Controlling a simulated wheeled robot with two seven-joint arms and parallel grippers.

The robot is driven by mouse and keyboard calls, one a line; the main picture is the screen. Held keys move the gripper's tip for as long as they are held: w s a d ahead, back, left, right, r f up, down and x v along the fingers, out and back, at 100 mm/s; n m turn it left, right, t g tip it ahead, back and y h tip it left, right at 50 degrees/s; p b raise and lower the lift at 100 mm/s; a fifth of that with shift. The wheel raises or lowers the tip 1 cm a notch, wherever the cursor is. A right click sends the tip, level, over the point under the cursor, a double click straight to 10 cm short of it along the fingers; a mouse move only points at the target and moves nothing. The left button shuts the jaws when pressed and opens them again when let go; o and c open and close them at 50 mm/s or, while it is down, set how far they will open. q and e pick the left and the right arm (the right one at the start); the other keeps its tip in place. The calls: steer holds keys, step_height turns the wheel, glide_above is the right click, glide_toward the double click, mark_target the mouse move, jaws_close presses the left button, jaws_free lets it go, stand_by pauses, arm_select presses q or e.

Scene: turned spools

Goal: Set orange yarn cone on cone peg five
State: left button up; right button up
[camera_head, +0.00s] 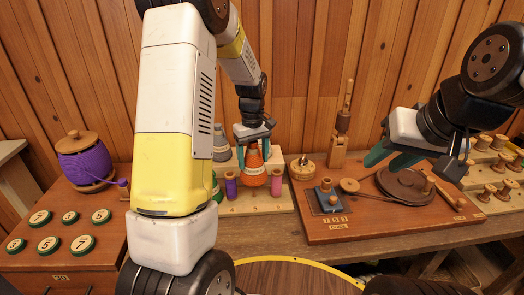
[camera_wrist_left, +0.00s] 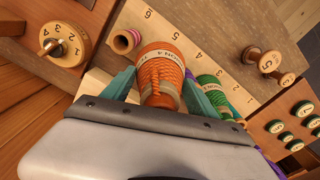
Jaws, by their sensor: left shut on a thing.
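The orange yarn cone (camera_head: 254,168) is between the teal fingers of my left gripper (camera_head: 254,135), which is shut on it. The cone is upright over the numbered peg board (camera_head: 255,208), in line with the 5, between a purple spool (camera_head: 231,185) and a pink spool (camera_head: 277,183). The left wrist view shows the cone (camera_wrist_left: 160,75) between the fingers; it hides its peg, so I cannot tell whether it touches the board. My right gripper (camera_head: 391,160) is over the wooden board at right, its teal fingers apart and nothing seen between them.
A grey cone (camera_head: 220,145) stands behind the board. A large purple spool (camera_head: 85,162) and green numbered discs (camera_head: 70,217) are at left. A wooden board (camera_head: 340,228) with a dark round plate is at right.

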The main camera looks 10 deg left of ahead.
mark_target(253, 150)
arm_select(q)
steer(key=shift+f, duration=2.55)
steer(key=shift+f, duration=1)
steer(key=shift+f, duration=0.55)
steer(key=o, duration=1.6)
steer(key=shift+s, duration=0.1)
steer(key=shift+r, duration=5.5)
steer(key=shift+r, duration=0.1)
